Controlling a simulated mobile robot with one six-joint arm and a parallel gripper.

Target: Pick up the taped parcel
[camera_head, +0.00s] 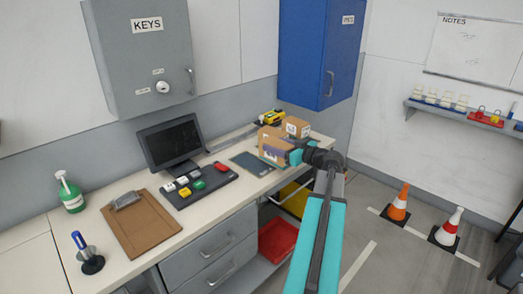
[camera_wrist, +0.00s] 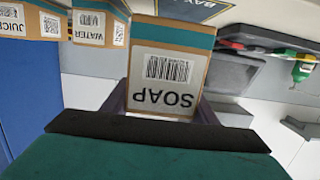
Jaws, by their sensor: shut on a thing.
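A brown cardboard parcel (camera_head: 270,135) with a label is at the far right end of the counter in the head view. In the wrist view the parcel (camera_wrist: 170,70) shows upside down, with a teal tape band and a white SOAP barcode label. My gripper (camera_head: 277,152) is shut on this parcel, with a finger on each side of it in the wrist view. The fingertips are partly hidden by the parcel. I cannot tell whether the parcel touches the counter.
Another box (camera_head: 298,127) stands close behind; JUICE (camera_wrist: 30,20) and WATER (camera_wrist: 92,24) parcels show at left in the wrist view. A dark tablet-like panel (camera_head: 252,163), a keypad (camera_head: 198,186), a monitor (camera_head: 170,142) and a clipboard (camera_head: 140,222) occupy the counter. A blue cabinet (camera_head: 318,55) hangs above.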

